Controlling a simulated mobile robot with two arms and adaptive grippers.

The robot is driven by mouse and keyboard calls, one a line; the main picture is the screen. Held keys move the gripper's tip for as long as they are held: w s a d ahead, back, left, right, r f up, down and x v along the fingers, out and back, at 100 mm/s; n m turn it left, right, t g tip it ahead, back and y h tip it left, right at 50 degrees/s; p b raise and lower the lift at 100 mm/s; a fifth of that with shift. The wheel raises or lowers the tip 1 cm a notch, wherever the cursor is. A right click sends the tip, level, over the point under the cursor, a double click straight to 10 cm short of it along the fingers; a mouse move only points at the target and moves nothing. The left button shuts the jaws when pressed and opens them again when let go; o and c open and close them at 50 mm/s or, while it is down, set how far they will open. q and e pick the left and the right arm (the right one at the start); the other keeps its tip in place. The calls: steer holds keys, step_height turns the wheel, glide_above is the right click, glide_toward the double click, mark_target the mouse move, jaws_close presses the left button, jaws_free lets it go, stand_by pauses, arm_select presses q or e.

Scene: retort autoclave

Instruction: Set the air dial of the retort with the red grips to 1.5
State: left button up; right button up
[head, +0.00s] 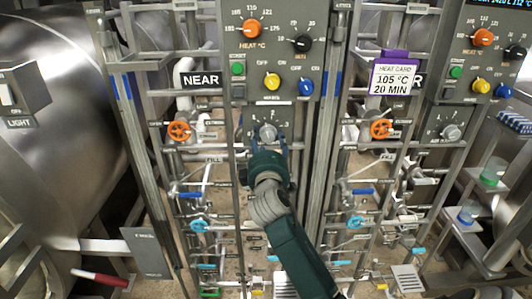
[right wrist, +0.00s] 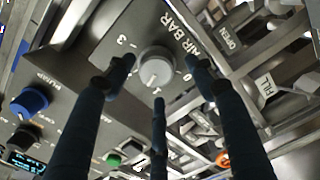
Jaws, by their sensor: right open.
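The grey air dial (head: 267,131) is low on the middle control panel. My right gripper (head: 267,147) is just in front of it, partly covering its lower side. In the right wrist view the same silver dial (right wrist: 156,70) sits among three dark, spread fingers, beside the words "AIR BAR". I see no finger clearly closed on it. A pale mark on its face seems to point near the 1, but the exact setting is hard to read. A handle with a red grip (head: 108,279) shows at the lower left. My left gripper is not in view.
Above the air dial are an orange heat dial (head: 251,29), a black dial (head: 302,43), a green button (head: 238,69), a yellow knob (head: 271,81) and a blue knob (head: 306,87). A second panel (head: 450,98) stands right. Pipes and valves crowd below. A heat card (head: 396,78) hangs between.

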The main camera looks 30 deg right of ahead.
steer(key=v, duration=0.9)
steer(key=shift+a, duration=0.2)
